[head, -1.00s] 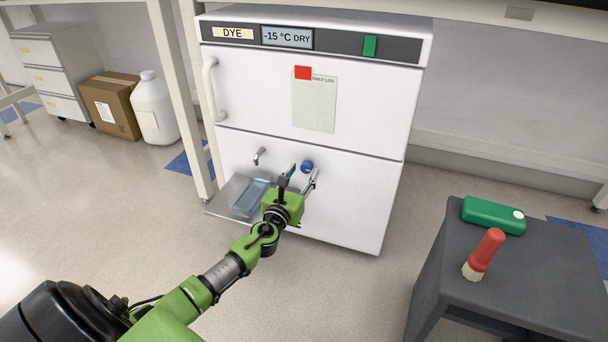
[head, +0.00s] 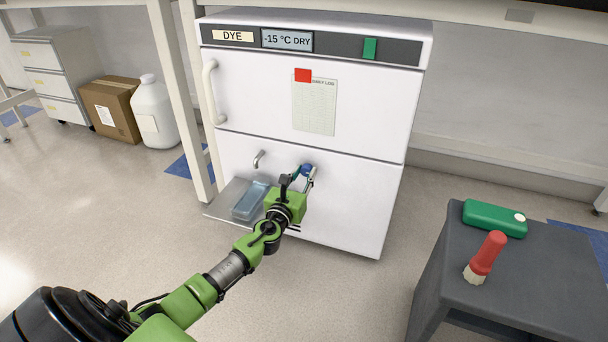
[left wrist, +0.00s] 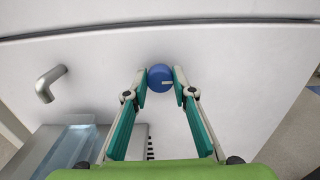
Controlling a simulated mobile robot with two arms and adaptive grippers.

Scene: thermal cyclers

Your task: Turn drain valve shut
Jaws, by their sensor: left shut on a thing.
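The drain valve is a round blue knob (head: 306,169) on the lower white front of the freezer. In the left wrist view the knob (left wrist: 161,77) shows a short pale mark on its face. My left gripper (head: 304,173) is at the knob, its two fingers on either side of it. In the left wrist view the fingertips (left wrist: 161,80) are closed against the knob's left and right sides. The metal drain spout (head: 259,159) sticks out left of the knob, and it also shows in the left wrist view (left wrist: 49,84). My right gripper is not in view.
A clear bluish tray (head: 250,200) sits on a metal shelf (head: 222,204) below the spout. A grey stand (head: 520,270) at the right holds a red-handled brush-like object (head: 486,257) and a green case (head: 494,217). A table leg (head: 178,90) stands left of the freezer (head: 300,130).

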